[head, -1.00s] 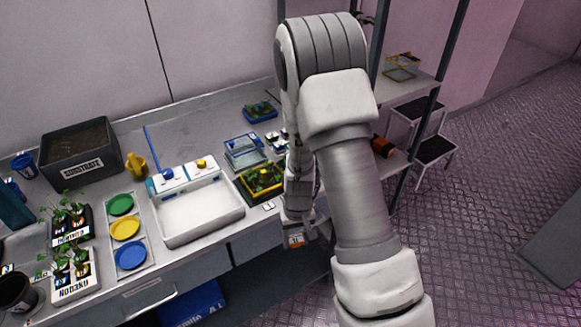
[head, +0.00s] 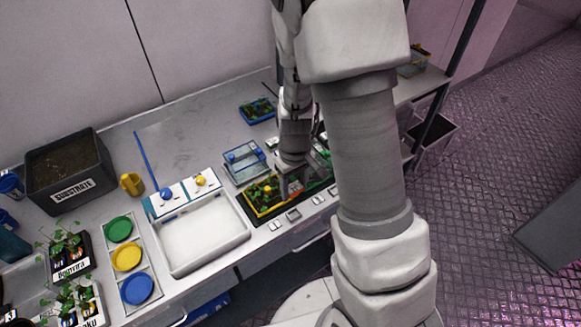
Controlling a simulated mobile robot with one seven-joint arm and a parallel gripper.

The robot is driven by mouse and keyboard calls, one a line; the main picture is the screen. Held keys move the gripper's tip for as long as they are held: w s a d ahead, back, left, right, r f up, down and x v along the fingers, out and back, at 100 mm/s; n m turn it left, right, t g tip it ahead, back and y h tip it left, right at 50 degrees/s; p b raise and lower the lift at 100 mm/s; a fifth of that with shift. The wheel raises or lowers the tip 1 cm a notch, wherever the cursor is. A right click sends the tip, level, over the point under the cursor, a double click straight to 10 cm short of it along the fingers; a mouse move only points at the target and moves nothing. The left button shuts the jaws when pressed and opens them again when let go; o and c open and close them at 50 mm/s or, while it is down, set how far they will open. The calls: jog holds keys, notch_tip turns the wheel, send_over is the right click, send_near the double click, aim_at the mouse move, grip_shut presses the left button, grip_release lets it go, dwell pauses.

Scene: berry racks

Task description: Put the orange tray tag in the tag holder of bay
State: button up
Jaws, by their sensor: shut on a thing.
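My gripper (head: 291,188) points down over the front right part of the bench, just right of the yellow-rimmed seedling tray. It is shut. A second ago the orange tray tag showed between its fingers; now the fingers and tag are small and mostly hidden by the wrist. A thin orange-red streak (head: 312,190) shows just right of the fingers, but I cannot tell whether it is the tag or a tray edge. Several small pale tag holders stand along the bench's front edge, among them a left one (head: 275,225) and a middle one (head: 294,215).
The yellow-rimmed seedling tray (head: 262,194) sits close left of my gripper. Behind it are a clear blue-rimmed box (head: 245,162) and a blue seedling tray (head: 258,110). A white basin (head: 205,235) stands left. My forearm hides the bench's right end.

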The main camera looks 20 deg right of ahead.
aim_at(294, 216)
jog(key=shift+f+b, duration=4.35)
jog(key=shift+f, duration=0.8)
jog(key=o, duration=1.4)
jog(key=shift+c, duration=0.2)
notch_tip(294, 216, up, 12)
jog(key=p, duration=0.9)
